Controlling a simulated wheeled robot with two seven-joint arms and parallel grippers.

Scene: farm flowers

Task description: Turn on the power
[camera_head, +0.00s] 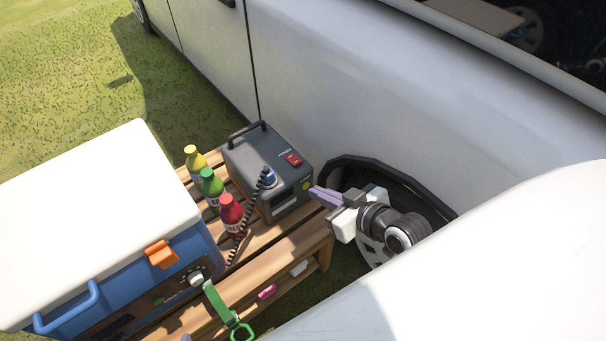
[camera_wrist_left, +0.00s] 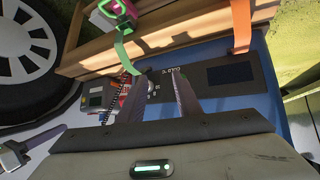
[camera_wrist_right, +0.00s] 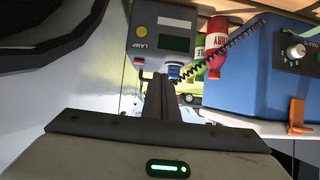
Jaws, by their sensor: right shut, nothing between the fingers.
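A dark grey power box (camera_head: 250,165) with a carrying handle, a red switch (camera_head: 293,160), a blue knob and a yellow button (camera_head: 306,186) stands on the slatted wooden table. My right gripper (camera_head: 318,194) is shut and empty, its tips close to the box's side near the yellow button; I cannot tell if they touch. In the right wrist view, the closed fingers (camera_wrist_right: 160,85) lie below the box (camera_wrist_right: 160,35). In the left wrist view, my left gripper (camera_wrist_left: 160,85) is open and empty before the blue cooler's control panel. It hardly shows in the head view.
The blue cooler (camera_head: 75,312) with a white lid fills the left. Yellow, green (camera_head: 211,186) and red (camera_head: 231,212) bottles stand between it and the box. A coiled black cord (camera_head: 248,222) runs from the box. A white vehicle (camera_head: 330,80) stands close behind.

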